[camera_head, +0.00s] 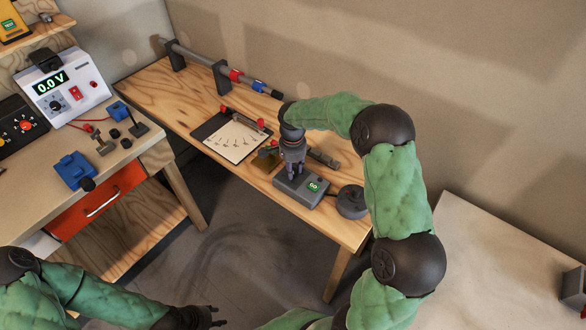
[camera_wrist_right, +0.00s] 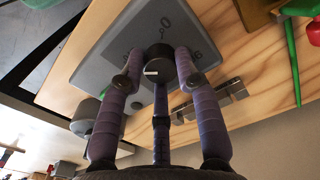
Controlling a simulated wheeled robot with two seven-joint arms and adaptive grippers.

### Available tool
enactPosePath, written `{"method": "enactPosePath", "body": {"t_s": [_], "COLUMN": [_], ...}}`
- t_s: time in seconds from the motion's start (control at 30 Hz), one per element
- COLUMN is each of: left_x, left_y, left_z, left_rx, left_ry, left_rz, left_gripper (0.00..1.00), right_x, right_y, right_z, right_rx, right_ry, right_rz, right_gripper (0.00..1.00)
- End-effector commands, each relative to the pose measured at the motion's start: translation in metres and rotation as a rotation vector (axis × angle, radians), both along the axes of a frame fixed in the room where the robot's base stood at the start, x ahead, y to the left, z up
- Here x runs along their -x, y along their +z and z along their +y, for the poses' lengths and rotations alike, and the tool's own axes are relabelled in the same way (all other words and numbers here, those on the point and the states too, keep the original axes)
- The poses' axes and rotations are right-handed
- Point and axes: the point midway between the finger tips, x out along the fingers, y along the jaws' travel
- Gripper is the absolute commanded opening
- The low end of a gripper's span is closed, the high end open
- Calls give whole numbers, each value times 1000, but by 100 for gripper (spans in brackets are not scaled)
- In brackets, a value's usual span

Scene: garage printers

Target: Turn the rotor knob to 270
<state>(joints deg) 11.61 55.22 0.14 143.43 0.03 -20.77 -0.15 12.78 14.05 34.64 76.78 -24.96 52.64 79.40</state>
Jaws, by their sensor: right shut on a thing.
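The rotor device is a grey box (camera_head: 283,185) with a small green display (camera_head: 313,187) on the workbench; its digits are too small to read surely. In the right wrist view its grey face (camera_wrist_right: 95,62) carries printed marks around a dark round knob (camera_wrist_right: 159,64) with a white pointer line. My right gripper (camera_head: 291,172) reaches down onto the box from above. In the wrist view its fingers (camera_wrist_right: 158,80) are shut around the knob, which the hand hides in the head view. My left gripper (camera_head: 212,316) hangs empty low in the head view, fingers apart, away from the bench.
A round grey part (camera_head: 351,202) sits beside the box at the bench's front right. A dark board with a white sheet (camera_head: 232,138) lies to the left. A rod on supports (camera_head: 222,78) runs along the wall. A power supply (camera_head: 66,86) stands on the left bench.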

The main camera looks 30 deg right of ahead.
Motion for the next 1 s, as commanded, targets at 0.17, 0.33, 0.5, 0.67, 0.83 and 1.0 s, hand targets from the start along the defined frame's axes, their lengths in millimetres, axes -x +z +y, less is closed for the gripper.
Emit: {"method": "enactPosePath", "body": {"t_s": [0.17,0.33,0.5,0.67,0.83,1.0], "left_x": [0,0,0,0,0,0], "left_y": [-1,-1,-1,-1,-1,-1], "left_z": [0,0,0,0,0,0], "left_rx": [0,0,0,0,0,0], "left_ry": [0,0,0,0,0,0], "left_rz": [0,0,0,0,0,0], "left_gripper": [40,40,40,40,40,40], "right_x": [1,1,1,1,1,0], "right_y": [-2,-2,-2,-2,-1,-1], "right_z": [3,3,4,4,3,2], "right_rx": [-5,-5,-5,-6,-3,-3], "right_ry": [-33,-41,-41,-40,-40,-41], "right_rz": [5,5,5,4,3,2], "right_gripper": [0,0,0,44,56,56]}}
